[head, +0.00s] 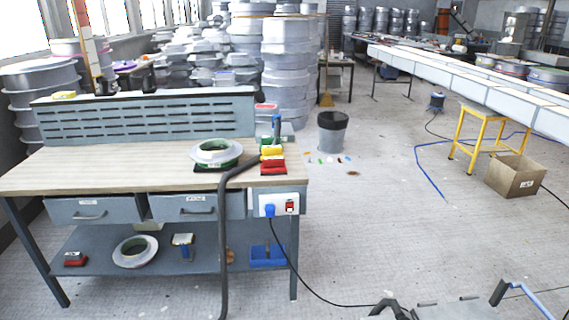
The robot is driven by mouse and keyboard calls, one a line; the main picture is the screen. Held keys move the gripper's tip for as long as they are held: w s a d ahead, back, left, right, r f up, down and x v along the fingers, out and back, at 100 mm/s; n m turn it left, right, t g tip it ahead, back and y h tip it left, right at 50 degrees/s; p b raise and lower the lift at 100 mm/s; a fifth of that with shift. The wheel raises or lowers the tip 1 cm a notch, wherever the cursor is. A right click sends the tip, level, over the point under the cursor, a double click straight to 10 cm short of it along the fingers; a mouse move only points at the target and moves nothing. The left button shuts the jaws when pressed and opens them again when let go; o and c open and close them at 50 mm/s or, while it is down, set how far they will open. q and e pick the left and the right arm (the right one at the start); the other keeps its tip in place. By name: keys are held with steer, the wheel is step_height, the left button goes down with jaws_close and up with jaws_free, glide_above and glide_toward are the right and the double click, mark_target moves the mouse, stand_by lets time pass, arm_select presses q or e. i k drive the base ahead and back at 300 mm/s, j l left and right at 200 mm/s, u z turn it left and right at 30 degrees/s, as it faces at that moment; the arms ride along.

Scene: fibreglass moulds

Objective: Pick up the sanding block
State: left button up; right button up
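A small red block with a dark underside (272,168) lies at the right end of the workbench top, with a yellow piece (272,151) on or just behind it. A similar red and dark block (75,259) lies at the left end of the lower shelf. Either could be a sanding block; at this size I cannot tell which.
The workbench (110,165) bears a white ring mould (216,152). A dark hose (223,240) hangs over its front edge. A cable runs along the floor. A black bin (333,132), a yellow stool (488,130) and a cardboard box (515,177) stand right. Floor between is mostly open.

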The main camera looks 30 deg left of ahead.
mark_target(273, 165)
steer(key=j+z, duration=0.25)
steer(key=j, duration=0.3)
steer(key=j+z, duration=0.2)
steer(key=j, duration=0.35)
steer(key=j+z, duration=0.25)
steer(key=j, duration=0.3)
steer(key=k+j+z, duration=0.2)
steer(key=j, duration=0.35)
steer(key=j+z, duration=0.25)
steer(key=j, duration=0.3)
steer(key=j+z, duration=0.1)
steer(key=j, duration=0.3)
steer(key=k+j, duration=0.15)
steer(key=j, duration=0.2)
steer(key=j+z, duration=0.15)
steer(key=j, duration=0.25)
steer(key=k+j+z, duration=0.1)
steer(key=j, duration=0.25)
steer(key=k+j+z, duration=0.1)
steer(key=j, duration=0.25)
steer(key=k, duration=0.05)
